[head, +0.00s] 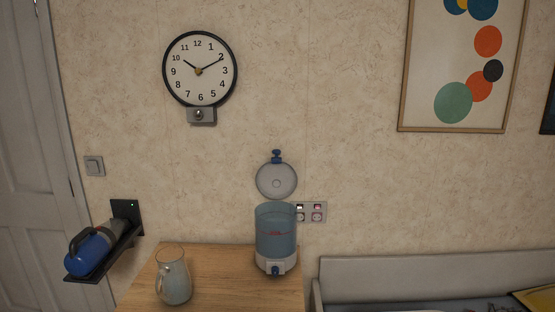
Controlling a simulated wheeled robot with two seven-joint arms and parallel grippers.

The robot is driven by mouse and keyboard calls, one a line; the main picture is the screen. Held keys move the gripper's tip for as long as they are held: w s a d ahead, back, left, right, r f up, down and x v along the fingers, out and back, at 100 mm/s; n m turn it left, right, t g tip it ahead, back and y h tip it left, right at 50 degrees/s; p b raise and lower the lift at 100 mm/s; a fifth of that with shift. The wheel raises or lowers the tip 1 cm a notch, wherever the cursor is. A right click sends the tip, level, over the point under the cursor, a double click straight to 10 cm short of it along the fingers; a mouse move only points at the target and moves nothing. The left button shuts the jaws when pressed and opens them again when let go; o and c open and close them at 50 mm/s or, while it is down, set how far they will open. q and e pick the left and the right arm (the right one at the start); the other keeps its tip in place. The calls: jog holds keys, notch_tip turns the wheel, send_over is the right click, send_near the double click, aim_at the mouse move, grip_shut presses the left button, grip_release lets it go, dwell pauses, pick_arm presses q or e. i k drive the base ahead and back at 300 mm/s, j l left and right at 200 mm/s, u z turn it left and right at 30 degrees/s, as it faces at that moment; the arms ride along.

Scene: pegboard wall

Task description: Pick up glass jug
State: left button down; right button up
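A glass jug (174,281) stands upright on the left part of a wooden table (223,262) in the head view. Neither of my grippers shows in this view.
A clear blue dispenser (276,232) with a white base and blue tap stands at the table's right edge. A round lid (276,181) shows above it. A bed (418,269) is on the right.

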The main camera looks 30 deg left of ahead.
aim_at(173, 282)
jog(key=u, duration=1.75)
